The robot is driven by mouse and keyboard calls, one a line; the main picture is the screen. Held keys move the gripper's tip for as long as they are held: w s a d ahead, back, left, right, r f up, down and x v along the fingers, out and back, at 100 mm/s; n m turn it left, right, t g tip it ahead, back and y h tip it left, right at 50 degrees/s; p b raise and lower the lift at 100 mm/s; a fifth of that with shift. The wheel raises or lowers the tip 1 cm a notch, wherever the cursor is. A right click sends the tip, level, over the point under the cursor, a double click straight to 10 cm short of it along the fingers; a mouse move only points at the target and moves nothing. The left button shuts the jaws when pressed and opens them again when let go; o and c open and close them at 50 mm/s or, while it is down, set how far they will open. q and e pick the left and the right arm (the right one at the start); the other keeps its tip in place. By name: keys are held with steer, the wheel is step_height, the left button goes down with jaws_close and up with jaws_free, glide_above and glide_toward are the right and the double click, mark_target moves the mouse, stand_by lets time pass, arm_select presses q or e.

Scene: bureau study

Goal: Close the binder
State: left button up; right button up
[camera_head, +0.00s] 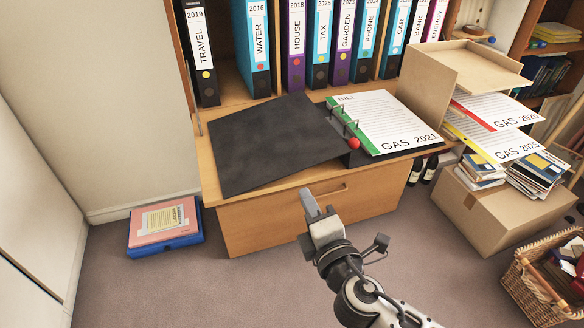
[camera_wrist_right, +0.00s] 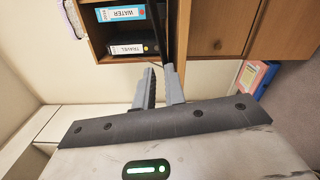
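The binder lies open on the bureau's fold-down desk. Its black cover (camera_head: 275,140) lies flat on the left, and its right half holds a white sheet (camera_head: 385,122) marked GAS 2021. Metal rings and a red round knob (camera_head: 354,143) show near the spine. My right gripper (camera_head: 308,196) is in front of the desk's edge, below the cover and apart from it. In the right wrist view its two fingers (camera_wrist_right: 160,75) stand a small gap apart with nothing seen held. A dark thin edge, probably the binder's cover, shows beyond the tips. My left gripper is not in view.
Upright labelled binders (camera_head: 256,45) line the shelf behind. A cardboard box (camera_head: 500,215) with books and papers stands right of the desk, and a wicker basket (camera_head: 535,290) is at lower right. A blue box file (camera_head: 165,238) lies on the carpet at left.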

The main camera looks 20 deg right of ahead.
mark_target(292, 171)
steer(key=w, duration=0.9)
steer(key=shift+w+a+p, duration=0.2)
steer(key=shift+w+p, duration=0.1)
jaws_close()
stand_by(0.8)
